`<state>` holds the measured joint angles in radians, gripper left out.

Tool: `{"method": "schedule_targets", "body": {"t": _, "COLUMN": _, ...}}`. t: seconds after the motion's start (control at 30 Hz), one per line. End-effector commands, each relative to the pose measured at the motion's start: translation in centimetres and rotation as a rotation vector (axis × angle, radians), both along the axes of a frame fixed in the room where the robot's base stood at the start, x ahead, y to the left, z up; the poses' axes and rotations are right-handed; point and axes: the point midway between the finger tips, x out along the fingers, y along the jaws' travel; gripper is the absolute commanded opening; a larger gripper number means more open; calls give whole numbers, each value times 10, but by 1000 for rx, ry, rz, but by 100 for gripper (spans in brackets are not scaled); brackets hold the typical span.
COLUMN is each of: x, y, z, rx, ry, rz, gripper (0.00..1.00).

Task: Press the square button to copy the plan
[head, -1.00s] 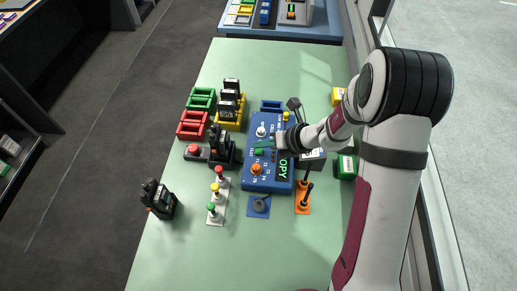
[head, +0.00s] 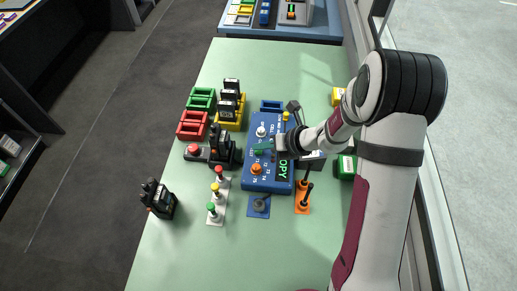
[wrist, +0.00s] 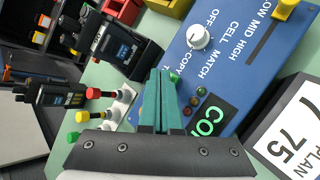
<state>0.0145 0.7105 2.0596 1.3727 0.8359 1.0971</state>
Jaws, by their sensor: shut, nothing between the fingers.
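The blue control panel (head: 262,180) lies mid-table, with a white knob (head: 261,131), an orange knob (head: 256,169) and a lit green COPY display (head: 283,170). My gripper (head: 257,149) is over the panel between the two knobs, with its green fingers shut and empty. In the wrist view the fingertips (wrist: 163,71) are beside a small green round spot (wrist: 174,78) and several small lamps (wrist: 200,92). I cannot tell whether they touch the panel. No square button is clearly visible; my gripper hides part of the panel.
A PLAN 75 sign (wrist: 296,125) stands right of the panel. Left are red, yellow and green buttons on a white strip (head: 216,197), a red button box (head: 194,151) and black devices (head: 220,148). Red (head: 192,125), green and yellow trays stand behind.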

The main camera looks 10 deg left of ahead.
Motion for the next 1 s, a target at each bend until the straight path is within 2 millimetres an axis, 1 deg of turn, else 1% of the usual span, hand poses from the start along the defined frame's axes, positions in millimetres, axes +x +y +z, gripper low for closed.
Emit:
{"method": "schedule_targets", "body": {"t": 0.53, "x": 0, "y": 0, "z": -7, "rx": 0, "ry": 1, "rz": -1, "gripper": 0}}
{"method": "schedule_targets", "body": {"t": 0.77, "x": 0, "y": 0, "z": -6, "rx": 0, "ry": 0, "rz": 0, "gripper": 0}}
{"method": "schedule_targets", "body": {"t": 0.87, "x": 0, "y": 0, "z": -5, "rx": 0, "ry": 0, "rz": 0, "gripper": 0}}
{"method": "schedule_targets", "body": {"t": 1.0, "x": 0, "y": 0, "z": 1, "rx": 0, "ry": -1, "rz": 0, "gripper": 0}}
